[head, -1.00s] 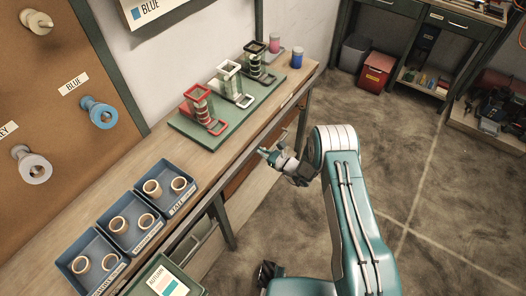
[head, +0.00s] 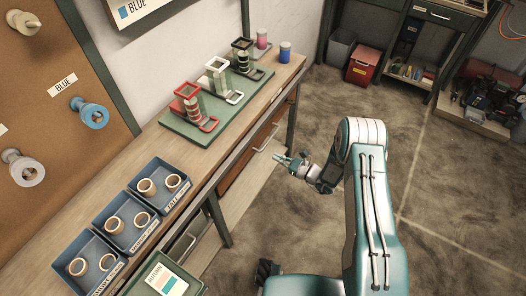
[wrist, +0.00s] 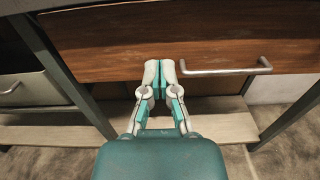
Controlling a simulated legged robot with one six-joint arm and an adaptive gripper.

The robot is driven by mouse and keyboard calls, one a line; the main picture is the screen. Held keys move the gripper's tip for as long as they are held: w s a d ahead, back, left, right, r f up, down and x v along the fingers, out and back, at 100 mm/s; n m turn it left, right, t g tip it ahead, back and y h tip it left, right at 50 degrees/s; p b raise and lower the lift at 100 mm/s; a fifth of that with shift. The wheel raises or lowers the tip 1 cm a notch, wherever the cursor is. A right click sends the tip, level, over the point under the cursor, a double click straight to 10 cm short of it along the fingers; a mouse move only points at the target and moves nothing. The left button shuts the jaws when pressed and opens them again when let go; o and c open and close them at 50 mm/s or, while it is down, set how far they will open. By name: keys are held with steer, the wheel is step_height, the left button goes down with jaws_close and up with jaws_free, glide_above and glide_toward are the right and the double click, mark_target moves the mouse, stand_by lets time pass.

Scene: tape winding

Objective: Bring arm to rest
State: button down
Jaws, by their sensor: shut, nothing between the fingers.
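My gripper (head: 290,163) is shut and empty. In the head view it hangs in front of the workbench, below the bench top, with my teal arm bent above the floor to its right. In the wrist view the two fingers of my gripper (wrist: 159,70) are together, pointing at the brown drawer front (wrist: 120,40) just left of its metal handle (wrist: 225,70). I cannot tell how far the fingertips are from the drawer.
The workbench (head: 140,165) holds blue trays (head: 157,208) with tape rings and a green board (head: 185,128) with red, white and dark winders. A green box (head: 190,280) stands at the front. Blue (head: 95,118) and grey (head: 28,172) spools hang on the wall. The floor (head: 400,130) behind the arm is clear.

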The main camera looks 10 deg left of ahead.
steer(key=shift+v, duration=1)
steer(key=s+d+r+n+g+h, duration=0.1)
steer(key=s+r+n+g+h, duration=0.45)
steer(key=r, duration=0.75)
steer(key=s+d+r+n+g+y, duration=0.1)
steer(key=s+r+n+g, duration=0.25)
steer(key=r+n, duration=0.75)
steer(key=s+d+r+n+t+h, duration=0.5)
steer(key=s+d+r+t+h, duration=0.3)
steer(key=s+d+r+h, duration=0.4)
steer(key=s+d+r, duration=0.5)
steer(key=s, duration=0.2)
steer(key=shift+s+d, duration=0.25)
steer(key=shift+d, duration=0.15)
steer(key=shift+n+h, duration=0.25)
